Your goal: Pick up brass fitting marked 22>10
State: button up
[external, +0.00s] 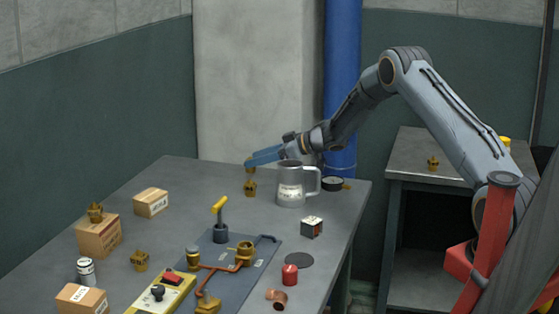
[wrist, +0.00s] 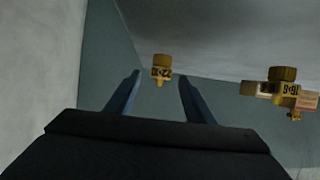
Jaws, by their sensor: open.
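A brass fitting (wrist: 161,70) with a black-on-yellow label shows between the fingertips in the wrist view. Its label seems to start with 22; the rest is too small to read.
A grey mug (external: 290,185) stands close to my gripper on the right. A yellow-handled valve (external: 219,220), blue mat (external: 235,275), small boxes (external: 151,203) and more fittings (external: 139,260) fill the near table. A blue pipe (external: 342,80) rises behind.

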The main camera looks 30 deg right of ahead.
jog(key=shift+x, duration=1.5)
jog(key=c, duration=1.2)
